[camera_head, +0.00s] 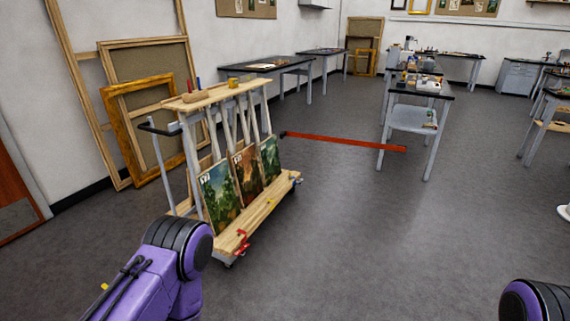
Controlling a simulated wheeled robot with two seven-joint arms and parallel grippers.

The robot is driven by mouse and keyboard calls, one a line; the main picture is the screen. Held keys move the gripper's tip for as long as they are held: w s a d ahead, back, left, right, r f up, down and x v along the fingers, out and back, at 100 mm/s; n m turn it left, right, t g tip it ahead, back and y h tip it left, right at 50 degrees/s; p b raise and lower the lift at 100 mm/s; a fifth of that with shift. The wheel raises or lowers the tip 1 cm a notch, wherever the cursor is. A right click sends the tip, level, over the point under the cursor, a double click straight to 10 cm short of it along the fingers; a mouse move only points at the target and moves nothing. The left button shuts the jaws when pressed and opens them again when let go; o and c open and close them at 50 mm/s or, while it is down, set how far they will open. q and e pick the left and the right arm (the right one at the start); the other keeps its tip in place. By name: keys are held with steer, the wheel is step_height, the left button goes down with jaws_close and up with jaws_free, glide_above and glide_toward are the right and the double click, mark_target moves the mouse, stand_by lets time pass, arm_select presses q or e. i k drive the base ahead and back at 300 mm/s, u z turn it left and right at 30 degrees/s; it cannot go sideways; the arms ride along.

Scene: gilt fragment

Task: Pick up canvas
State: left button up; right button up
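Several painted canvases stand in a wheeled wooden cart on the left in the head view. The nearest is a green landscape canvas (221,196) with a small white label at its top left. A reddish-brown canvas (247,172) stands behind it, and a darker green canvas (270,158) farther along. They lean on the slats of the cart (262,207), above its lower shelf. Purple and black parts of my arms show at the bottom left and bottom right. Neither gripper shows, and nothing touches the canvases.
A red bar (345,142) reaches from near the cart to a worktable (448,96) on the right. Framed panels (147,120) lean on the left wall. A red clamp (242,242) sits on the cart's near end. The grey floor (390,240) in front is clear.

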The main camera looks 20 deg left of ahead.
mark_target(216, 185)
steer(key=z, duration=0.35)
steer(key=i, duration=0.65)
steer(key=u, duration=0.55)
steer(key=i, duration=0.8)
steer(key=u, duration=0.9)
